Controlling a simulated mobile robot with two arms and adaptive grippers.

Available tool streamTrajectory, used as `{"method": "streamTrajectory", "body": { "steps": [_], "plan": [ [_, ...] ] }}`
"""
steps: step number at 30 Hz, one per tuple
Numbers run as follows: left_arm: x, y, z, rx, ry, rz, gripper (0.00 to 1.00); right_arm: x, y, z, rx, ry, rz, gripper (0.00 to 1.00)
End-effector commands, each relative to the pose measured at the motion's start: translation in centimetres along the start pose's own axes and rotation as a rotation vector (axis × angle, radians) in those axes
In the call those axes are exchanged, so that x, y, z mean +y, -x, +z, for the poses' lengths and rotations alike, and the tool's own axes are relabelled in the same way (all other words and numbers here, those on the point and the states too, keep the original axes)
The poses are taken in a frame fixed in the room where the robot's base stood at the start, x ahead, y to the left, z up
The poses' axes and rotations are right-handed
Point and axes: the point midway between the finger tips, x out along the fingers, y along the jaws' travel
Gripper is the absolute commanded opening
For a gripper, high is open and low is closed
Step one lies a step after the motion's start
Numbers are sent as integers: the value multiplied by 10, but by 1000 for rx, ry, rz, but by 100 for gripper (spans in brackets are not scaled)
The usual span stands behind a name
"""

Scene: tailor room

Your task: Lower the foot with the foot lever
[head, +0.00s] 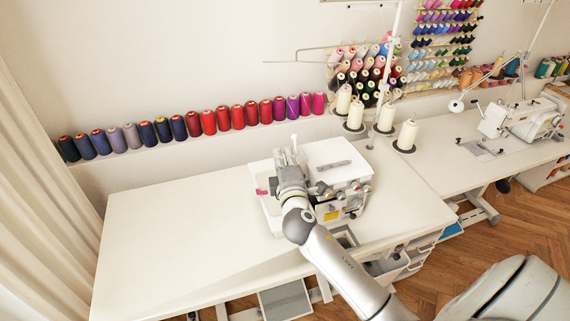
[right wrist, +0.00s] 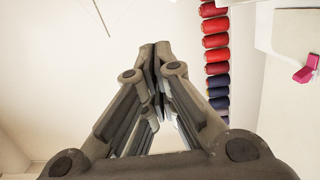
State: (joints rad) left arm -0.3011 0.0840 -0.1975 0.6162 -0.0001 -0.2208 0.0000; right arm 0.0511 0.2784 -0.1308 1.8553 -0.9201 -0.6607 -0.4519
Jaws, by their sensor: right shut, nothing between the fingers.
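A white sewing machine (head: 338,162) stands on the white table, partly covered by my right arm. My right gripper (head: 292,146) is over the machine's left part in the head view. It is shut and empty, and its closed fingertips show in the right wrist view (right wrist: 155,55). A small pink part (head: 261,192) shows at the machine's left side, left of my gripper. A pink part also shows at the right edge of the right wrist view (right wrist: 306,70), apart from my fingers. I cannot make out the foot or tell which part is the foot lever. My left gripper is out of view.
The table (head: 165,235) is bare left of the machine. A row of thread spools (head: 208,122) lines the wall behind. White thread cones (head: 355,114) stand behind the machine at right. A second sewing machine (head: 522,118) stands on the right table.

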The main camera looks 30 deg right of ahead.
Motion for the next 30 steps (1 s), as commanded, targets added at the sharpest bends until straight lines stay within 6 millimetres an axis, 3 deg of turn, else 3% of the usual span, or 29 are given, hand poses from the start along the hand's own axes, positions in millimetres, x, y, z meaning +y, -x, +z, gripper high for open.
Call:
{"method": "streamTrajectory", "body": {
  "steps": [4,10,16,30],
  "plan": [
    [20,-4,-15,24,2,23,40,6,22,-1,3,-4,0,0],
    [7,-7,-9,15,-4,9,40,13,38,-1,1,-2,0,0],
    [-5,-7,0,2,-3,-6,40,15,41,-1,1,-1,0,0],
    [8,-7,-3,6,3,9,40,13,42,-1,0,-8,-6,0]
  ]
}}
